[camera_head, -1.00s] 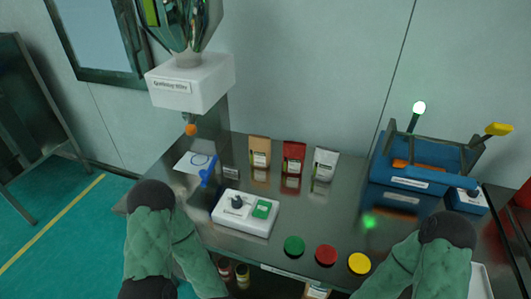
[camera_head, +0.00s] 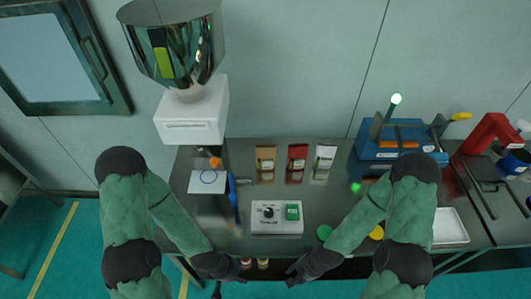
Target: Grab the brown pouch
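The brown pouch (camera_head: 265,160) stands upright at the back of the metal table, leftmost in a row of three. The red pouch (camera_head: 297,160) and the white pouch (camera_head: 324,160) stand to its right, with small gaps between. My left gripper (camera_head: 238,270) and my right gripper (camera_head: 291,276) are both low in the view, at the table's front edge, well in front of the pouches. Both are dark and small, so I cannot tell whether their fingers are open or shut. Neither touches a pouch.
A white control box (camera_head: 276,222) with a knob and green switch lies between the grippers and the pouches. A white-based hopper machine (camera_head: 191,113) is at left, a blue sealing machine (camera_head: 375,143) at right. A green disc (camera_head: 324,232) lies near my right arm.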

